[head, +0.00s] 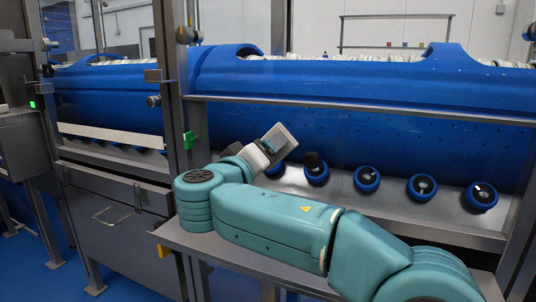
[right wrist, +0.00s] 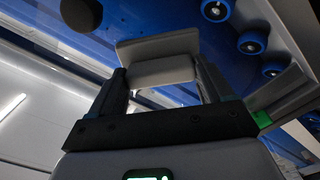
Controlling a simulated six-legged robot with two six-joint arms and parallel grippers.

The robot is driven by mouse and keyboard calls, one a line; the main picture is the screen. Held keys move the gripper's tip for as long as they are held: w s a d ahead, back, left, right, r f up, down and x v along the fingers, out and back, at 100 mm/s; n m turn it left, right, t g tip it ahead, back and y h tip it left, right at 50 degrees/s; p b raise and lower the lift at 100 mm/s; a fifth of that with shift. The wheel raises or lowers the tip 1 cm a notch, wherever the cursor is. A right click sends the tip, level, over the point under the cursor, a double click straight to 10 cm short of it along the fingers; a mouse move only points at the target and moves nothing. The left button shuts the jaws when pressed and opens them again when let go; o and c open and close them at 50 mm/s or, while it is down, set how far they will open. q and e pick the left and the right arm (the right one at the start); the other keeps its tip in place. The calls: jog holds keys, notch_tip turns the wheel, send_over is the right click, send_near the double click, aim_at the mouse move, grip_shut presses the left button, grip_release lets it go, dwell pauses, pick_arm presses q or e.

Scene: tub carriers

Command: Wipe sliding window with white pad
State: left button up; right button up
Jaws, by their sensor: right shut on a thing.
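A pale grey-white pad (head: 281,138) is held up at the end of my right arm, in front of the blue machine. My right gripper (head: 266,151) is shut on it. In the right wrist view the pad (right wrist: 158,48) sits between both fingers (right wrist: 163,82), its wide face turned away from the camera. The window pane is clear and hard to make out; a metal rail (head: 370,112) crosses the opening above the pad in the head view. I cannot tell whether the pad touches glass. My left gripper is not in view.
A long blue tub (head: 330,85) lies behind the frame. Several blue rollers (head: 367,179) line the metal ledge below it. A steel post (head: 172,80) with a green block (head: 189,140) stands left of my gripper. A cabinet (head: 118,225) stands at lower left.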

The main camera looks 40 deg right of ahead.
jog(key=w+p, duration=0.1)
jog(key=w, duration=0.1)
jog(key=w+a+p, duration=0.1)
jog(key=w, duration=0.1)
jog(key=w+a+p, duration=0.1)
jog(key=w, duration=0.1)
jog(key=shift+w+a+r, duration=0.1)
jog(key=shift+a+r, duration=0.05)
jog(key=shift+a, duration=0.1)
jog(key=w+p, duration=0.1)
jog(key=w+a, duration=0.1)
jog(key=shift+w+a+p, duration=0.1)
jog(key=shift+w+p, duration=0.25)
jog(key=b+v, duration=0.2)
jog(key=v, duration=0.4)
dwell(0.4)
